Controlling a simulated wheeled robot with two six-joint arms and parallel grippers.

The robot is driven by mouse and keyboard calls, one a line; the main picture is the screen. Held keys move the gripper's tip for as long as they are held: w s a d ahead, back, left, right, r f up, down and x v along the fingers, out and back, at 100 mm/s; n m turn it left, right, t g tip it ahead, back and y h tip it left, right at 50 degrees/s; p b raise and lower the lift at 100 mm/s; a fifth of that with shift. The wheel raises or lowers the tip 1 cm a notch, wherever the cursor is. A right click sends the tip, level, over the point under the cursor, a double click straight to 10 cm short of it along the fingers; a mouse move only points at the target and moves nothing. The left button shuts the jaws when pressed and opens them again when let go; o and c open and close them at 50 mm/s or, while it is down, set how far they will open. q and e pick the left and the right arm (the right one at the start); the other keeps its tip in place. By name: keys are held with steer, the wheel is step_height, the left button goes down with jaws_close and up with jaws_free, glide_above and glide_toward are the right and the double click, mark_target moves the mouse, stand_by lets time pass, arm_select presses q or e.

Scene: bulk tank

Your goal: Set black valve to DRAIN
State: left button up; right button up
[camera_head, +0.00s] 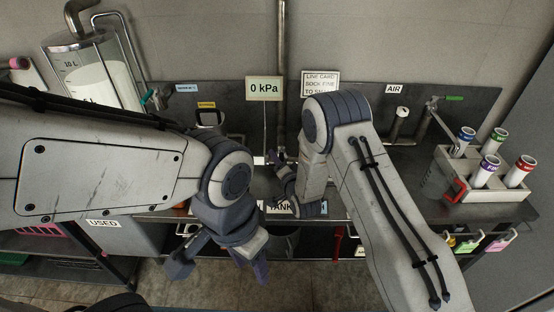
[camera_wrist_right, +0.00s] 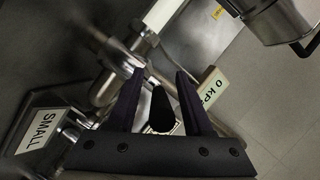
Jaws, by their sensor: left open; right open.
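The black valve handle (camera_wrist_right: 161,108) shows in the right wrist view, beside metal pipework (camera_wrist_right: 115,75). It appears between the two dark fingers of my right gripper (camera_wrist_right: 160,75), which is open; I cannot tell whether they touch it. In the head view my right gripper (camera_head: 280,172) is at the middle of the bench, and I cannot make out the valve there. No DRAIN marking is readable. My left gripper (camera_head: 220,266) is open and empty in the head view, low in front of the bench edge.
A 0 kPa sign (camera_head: 264,88) stands at the back of the bench. A glass tank (camera_head: 95,75) is at the back left, and a rack of capped tubes (camera_head: 487,185) is at the right. A USED bin (camera_head: 130,236) is below left.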

jaws_close()
stand_by(1.4)
